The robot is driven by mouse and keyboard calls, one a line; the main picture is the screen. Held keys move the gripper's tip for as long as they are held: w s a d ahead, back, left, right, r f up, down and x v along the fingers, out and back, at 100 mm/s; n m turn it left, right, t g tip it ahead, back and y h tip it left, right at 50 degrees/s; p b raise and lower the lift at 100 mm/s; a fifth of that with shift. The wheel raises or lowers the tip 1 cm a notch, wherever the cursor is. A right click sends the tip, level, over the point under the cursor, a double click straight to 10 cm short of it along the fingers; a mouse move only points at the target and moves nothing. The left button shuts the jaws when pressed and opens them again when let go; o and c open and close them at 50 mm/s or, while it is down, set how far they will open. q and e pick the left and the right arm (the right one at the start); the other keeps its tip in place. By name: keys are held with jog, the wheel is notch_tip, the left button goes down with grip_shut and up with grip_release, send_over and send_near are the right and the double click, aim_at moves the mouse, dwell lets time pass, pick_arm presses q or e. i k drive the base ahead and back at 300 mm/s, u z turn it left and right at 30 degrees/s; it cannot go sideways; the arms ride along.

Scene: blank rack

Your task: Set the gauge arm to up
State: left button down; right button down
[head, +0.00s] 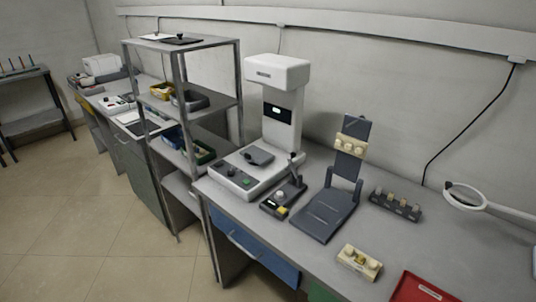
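No label marks the gauge arm. The likeliest thing is a thin dark lever (296,170) on a small dark box (270,208) with a yellow patch, on the grey bench. The lever rises from the box, looking near upright with a slight tilt; its exact setting is too small to tell. Just right of it stands a dark fixture (322,214) with a flat plate and a raised back, which bears a cream block (352,146) with round knobs. Neither of my grippers shows in the head view.
A white machine (277,72) with a column stands behind the box. A second cream block (358,262), a red tray (418,290), a dark peg rack (395,206) and a ring magnifier (465,195) are on the right. A metal shelf (180,44) stands left. Bare bench lies between them.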

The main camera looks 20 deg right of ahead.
aim_at(293, 154)
jog(key=z, duration=0.65)
jog(key=i, duration=0.85)
jog(key=z, duration=0.8)
